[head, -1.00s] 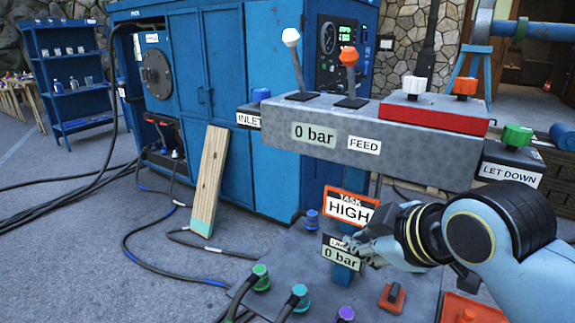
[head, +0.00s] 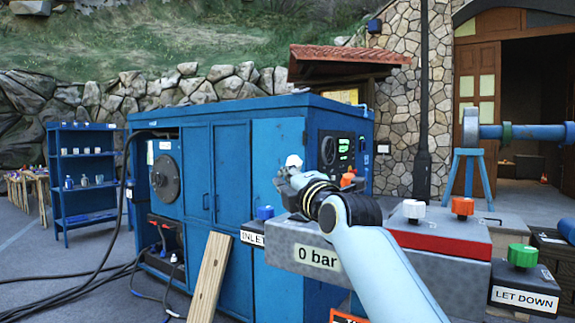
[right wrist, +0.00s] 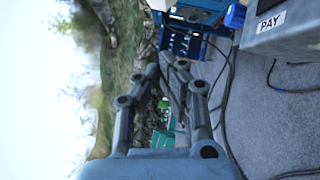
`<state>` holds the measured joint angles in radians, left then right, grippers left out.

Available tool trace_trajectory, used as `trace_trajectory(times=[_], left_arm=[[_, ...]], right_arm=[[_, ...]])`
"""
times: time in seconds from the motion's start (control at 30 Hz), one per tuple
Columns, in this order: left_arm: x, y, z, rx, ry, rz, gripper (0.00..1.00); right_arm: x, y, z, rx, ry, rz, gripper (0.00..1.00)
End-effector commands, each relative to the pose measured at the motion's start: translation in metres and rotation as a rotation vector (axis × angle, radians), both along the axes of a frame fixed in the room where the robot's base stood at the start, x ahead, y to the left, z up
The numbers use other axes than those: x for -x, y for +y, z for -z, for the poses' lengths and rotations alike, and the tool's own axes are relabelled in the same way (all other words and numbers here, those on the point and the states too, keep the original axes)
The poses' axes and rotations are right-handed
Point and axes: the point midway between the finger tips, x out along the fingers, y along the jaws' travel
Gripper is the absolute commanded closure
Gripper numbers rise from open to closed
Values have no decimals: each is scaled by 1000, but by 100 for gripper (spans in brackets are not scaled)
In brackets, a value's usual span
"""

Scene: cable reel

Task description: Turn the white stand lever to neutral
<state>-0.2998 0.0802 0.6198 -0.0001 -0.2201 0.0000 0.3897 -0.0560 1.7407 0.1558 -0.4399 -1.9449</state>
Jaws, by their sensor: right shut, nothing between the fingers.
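The white knob (head: 293,161) of the stand lever shows in the head view just above my right gripper, with its stem hidden behind the gripper and forearm. My right gripper (head: 281,178) is shut and empty, right beside the knob. I cannot tell whether they touch. In the right wrist view my fingers (right wrist: 163,62) have their tips together with nothing between them, and the lever does not show there. The grey stand (head: 318,258) reads "0 bar" and is partly covered by my right arm. My left gripper is out of view.
An orange lever knob (head: 347,180) is close to the right of my gripper. A blue cabinet (head: 240,180) stands behind. The grey box with a "PAY" label (right wrist: 271,20) shows in the wrist view.

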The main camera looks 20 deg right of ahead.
Motion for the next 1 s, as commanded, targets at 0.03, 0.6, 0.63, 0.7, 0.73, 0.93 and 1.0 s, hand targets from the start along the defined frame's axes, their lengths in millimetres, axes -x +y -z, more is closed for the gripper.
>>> trace_trajectory(times=[0.03, 0.6, 0.63, 0.7, 0.73, 0.93, 1.0], left_arm=[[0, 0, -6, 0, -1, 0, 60], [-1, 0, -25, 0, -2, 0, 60], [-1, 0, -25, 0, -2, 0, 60], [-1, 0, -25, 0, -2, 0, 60], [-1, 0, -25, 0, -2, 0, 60], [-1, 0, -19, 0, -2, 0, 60], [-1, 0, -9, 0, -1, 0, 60]], right_arm=[[-12, 1, -5, 0, 0, 0, 100], [-61, -23, -12, -1, 1, 1, 100], [-61, -23, -12, -1, 1, 1, 100], [-61, -23, -12, -1, 1, 1, 100], [-61, -23, -12, -1, 1, 1, 100], [-63, -25, -13, 0, 0, 1, 100], [-66, -30, -16, 2, -3, 2, 100]])
